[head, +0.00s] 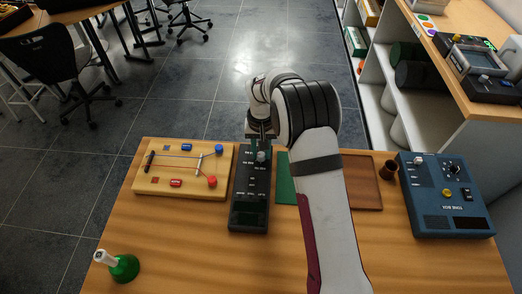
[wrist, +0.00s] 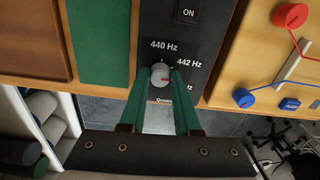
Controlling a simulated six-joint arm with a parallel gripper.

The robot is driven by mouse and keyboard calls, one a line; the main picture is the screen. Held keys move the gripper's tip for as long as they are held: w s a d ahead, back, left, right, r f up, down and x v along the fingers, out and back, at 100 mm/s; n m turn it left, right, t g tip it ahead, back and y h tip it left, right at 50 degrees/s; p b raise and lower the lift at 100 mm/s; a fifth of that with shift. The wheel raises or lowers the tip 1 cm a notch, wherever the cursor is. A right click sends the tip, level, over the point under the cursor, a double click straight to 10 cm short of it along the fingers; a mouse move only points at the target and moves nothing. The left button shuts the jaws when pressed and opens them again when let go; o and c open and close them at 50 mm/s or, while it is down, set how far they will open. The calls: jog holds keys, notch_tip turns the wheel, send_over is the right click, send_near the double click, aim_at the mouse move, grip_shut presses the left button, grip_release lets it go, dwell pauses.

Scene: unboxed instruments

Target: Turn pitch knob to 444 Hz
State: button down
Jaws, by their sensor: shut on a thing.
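The dark tuner box (head: 249,213) lies on the wooden table, and its black face (wrist: 203,45) shows in the wrist view. Its pale grey pitch knob (wrist: 159,72) has a small red mark at its lower right, pointing roughly toward the right-hand labels; the exact setting is hard to tell. The labels 440 Hz and 442 Hz are readable; a lower "Hz" label is partly hidden by a finger. My gripper (wrist: 160,77) has its green fingers closed on both sides of the knob. In the head view the knob (head: 261,156) shows below my gripper (head: 262,142).
A wooden board with strings and colored knobs (head: 145,182) lies left of the tuner. A green bell with a white handle (head: 125,268) stands front left.

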aim_at(261, 154)
jog(key=m, duration=0.5)
jog(key=shift+m, duration=0.3)
dwell(0.4)
jog(key=c, duration=0.6)
grip_release()
notch_tip(261, 154, up, 16)
jog(key=shift+f, duration=0.1)
